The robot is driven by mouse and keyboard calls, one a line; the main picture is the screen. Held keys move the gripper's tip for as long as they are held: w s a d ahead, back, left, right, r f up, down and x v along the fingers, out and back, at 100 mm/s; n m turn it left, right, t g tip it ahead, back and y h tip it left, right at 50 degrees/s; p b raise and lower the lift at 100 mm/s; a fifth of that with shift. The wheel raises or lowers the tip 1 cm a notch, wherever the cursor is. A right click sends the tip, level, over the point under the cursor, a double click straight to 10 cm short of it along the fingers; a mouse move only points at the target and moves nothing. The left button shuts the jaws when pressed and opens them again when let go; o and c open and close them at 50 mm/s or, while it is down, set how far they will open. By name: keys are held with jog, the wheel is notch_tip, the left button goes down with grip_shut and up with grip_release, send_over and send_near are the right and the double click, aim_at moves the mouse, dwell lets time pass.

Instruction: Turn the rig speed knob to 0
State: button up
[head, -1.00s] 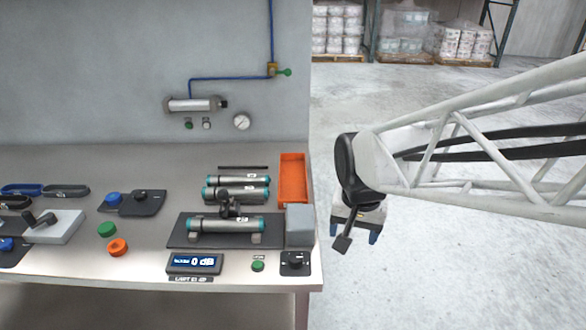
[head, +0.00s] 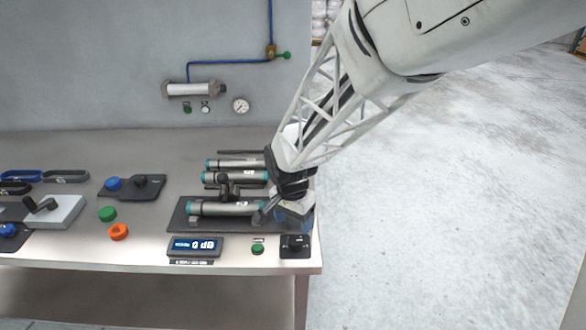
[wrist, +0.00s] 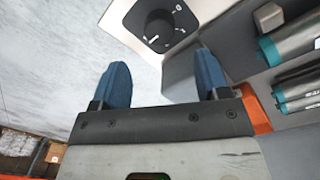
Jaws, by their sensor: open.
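The rig speed knob (head: 294,241) is a round black knob on a dark square plate at the bench's front right corner. In the wrist view the knob (wrist: 159,27) shows at the top, with light marks around it on the plate. My gripper (head: 303,224) is above the bench's right end, just behind the knob plate in the head view. In the wrist view my gripper (wrist: 162,82) has its two blue fingers spread with nothing between them. The knob lies beyond the fingertips, apart from them. The exact knob setting is too small to read.
A rig holds a teal-ended cylinder (head: 225,208). A display (head: 195,246) reads 0 dB, and a green button (head: 257,248) sits left of the knob. Open floor lies to the right.

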aim_at(295, 240)
jog(key=shift+f, duration=0.1)
dwell(0.3)
jog(key=shift+s+d+f, duration=0.1)
jog(key=shift+d+f, duration=0.05)
jog(key=shift+f, duration=3.7)
jog(key=c, duration=0.9)
